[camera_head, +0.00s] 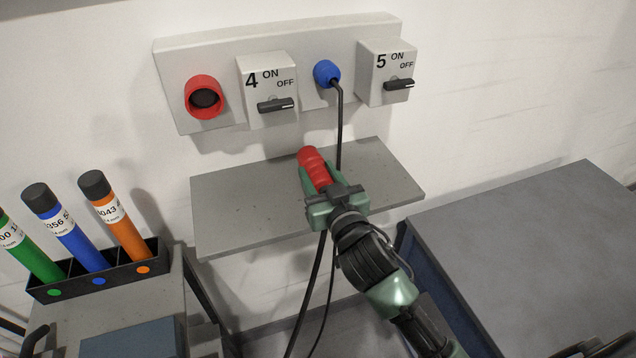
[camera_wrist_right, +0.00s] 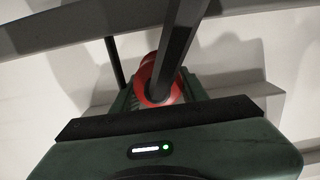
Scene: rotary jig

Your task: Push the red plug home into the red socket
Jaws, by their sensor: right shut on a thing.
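The red socket (camera_head: 203,97) is on the left of the white wall panel, and its dark opening shows empty. The red plug (camera_head: 313,166) is in my right gripper (camera_head: 325,187), which is shut on it above the grey shelf, below and to the right of the socket and apart from it. In the right wrist view the red plug (camera_wrist_right: 158,88) shows between the jaws, partly covered by a dark bar-like shape. My left gripper is not in view.
The panel also carries switch box 4 (camera_head: 267,90), a blue plug (camera_head: 326,73) with a hanging black cable, and switch box 5 (camera_head: 386,72). The grey shelf (camera_head: 240,205) is below the panel. A rack (camera_head: 105,272) of coloured tubes stands at left. A grey worktop (camera_head: 530,240) is at right.

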